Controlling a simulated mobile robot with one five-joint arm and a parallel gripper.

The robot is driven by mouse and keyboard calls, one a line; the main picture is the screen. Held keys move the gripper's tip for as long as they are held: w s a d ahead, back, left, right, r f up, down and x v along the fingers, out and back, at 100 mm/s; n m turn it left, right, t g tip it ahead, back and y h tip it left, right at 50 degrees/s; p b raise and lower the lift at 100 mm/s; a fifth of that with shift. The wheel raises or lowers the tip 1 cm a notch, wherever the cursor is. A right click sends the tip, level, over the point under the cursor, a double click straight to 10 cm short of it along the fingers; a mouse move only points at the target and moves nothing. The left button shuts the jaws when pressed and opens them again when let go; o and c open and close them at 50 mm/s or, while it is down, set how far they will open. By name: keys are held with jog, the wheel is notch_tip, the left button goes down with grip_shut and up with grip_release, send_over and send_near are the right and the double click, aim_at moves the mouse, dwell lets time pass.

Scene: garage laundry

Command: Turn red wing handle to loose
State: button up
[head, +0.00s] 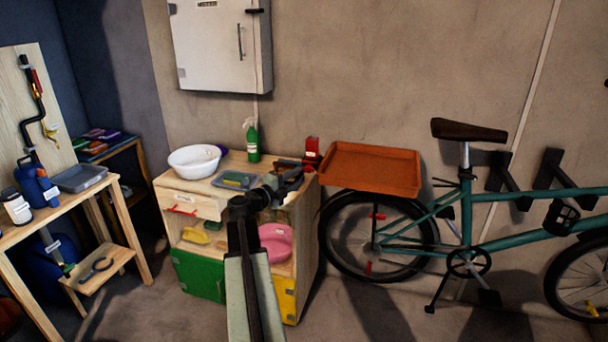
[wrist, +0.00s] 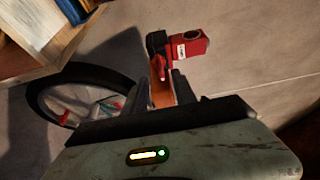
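A red block with a white label (wrist: 188,46) and a dark round part beside it show in the wrist view, just beyond my fingertips. A narrow red piece (wrist: 161,68), which looks like the wing handle, hangs below the block near the left fingertip. In the head view the red fixture (head: 312,148) stands at the back right corner of the wooden cabinet. My gripper (head: 287,180) is over the cabinet's right end, and in the wrist view (wrist: 168,86) its fingers are apart with a gap between them. Whether a finger touches the red piece I cannot tell.
An orange tray (head: 372,152) sits right of the cabinet above the teal bicycle's rear wheel (head: 345,238). A workbench (head: 108,182) stands at left.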

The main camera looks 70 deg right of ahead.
aim_at(307, 172)
jog(key=x, duration=0.5)
grip_shut()
jog(key=shift+f+n+b, duration=0.2)
jog(key=shift+n+b, duration=0.1)
jog(key=shift+b, duration=0.1)
jog(key=n+h+b, duration=0.1)
jog(key=n+b, duration=0.1)
jog(key=n, duration=0.1)
jog(key=n+h+b, duration=0.1)
jog(key=n+b, duration=0.1)
jog(key=n, duration=0.1)
jog(key=n+t+h+b, duration=0.1)
jog(key=n+b, duration=0.1)
jog(key=shift+s+f+n, duration=0.15)
jog(key=shift+f+n, duration=0.2)
jog(key=shift+n, duration=0.05)
jog(key=shift+s+r+n+t+h+b, duration=0.1)
jog(key=shift+n+t+h+b, duration=0.65)
jog(key=shift+n, duration=1.4)
jog(key=shift+s+f+n+t+h+b, duration=0.1)
jog(key=shift+n+t+b, duration=0.2)
jog(key=shift+n+t, duration=1.4)
jog(key=shift+s+r+n+t+h+b, duration=0.1)
jog(key=shift+n+t+h+b, duration=0.35)
jog(key=shift+n, duration=2.1)
jog(key=shift+n+t, duration=0.3)
